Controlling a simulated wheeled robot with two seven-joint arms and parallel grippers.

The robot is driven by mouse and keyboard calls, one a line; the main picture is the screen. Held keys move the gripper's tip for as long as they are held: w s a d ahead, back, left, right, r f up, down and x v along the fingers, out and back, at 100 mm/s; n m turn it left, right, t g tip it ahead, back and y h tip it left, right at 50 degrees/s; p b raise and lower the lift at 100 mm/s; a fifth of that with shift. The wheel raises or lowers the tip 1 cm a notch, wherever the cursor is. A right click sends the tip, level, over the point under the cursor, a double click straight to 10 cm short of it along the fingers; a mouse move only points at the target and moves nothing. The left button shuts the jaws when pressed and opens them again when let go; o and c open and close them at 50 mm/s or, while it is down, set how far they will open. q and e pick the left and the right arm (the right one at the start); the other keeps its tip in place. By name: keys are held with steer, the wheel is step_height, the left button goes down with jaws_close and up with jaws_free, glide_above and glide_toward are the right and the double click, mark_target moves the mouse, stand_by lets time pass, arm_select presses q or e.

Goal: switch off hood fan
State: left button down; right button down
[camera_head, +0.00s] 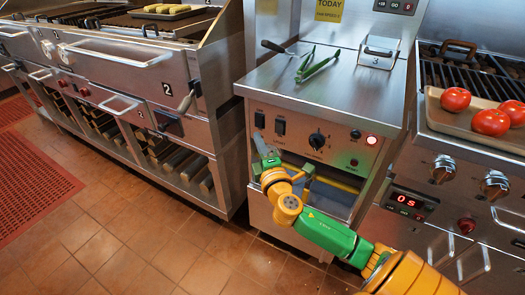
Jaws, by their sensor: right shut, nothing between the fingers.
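A steel control panel (300,143) is on the front of the middle counter unit. It carries two black rocker switches, a left one (259,119) and a right one (280,127), with labels too small to read. A black knob (317,140), a lit red button (372,140) and a small green light (354,162) are to their right. My right gripper (259,138) is shut and empty. Its tips are just below the left rocker switch; I cannot tell whether they touch the panel. My left gripper is not in view.
Green-handled tongs (318,66) and a steel holder marked 3 (379,51) are on the counter top (290,88). A grill with a tray of tomatoes (456,99) is at right. Another steel range (130,62) stands at left. Tiled floor (150,245) is clear in front.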

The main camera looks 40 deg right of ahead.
steer(key=shift+r+v, duration=0.2)
steer(key=shift+v, duration=0.95)
steer(key=shift+r+v, duration=0.2)
steer(key=shift+v, duration=1)
steer(key=shift+a, duration=0.1)
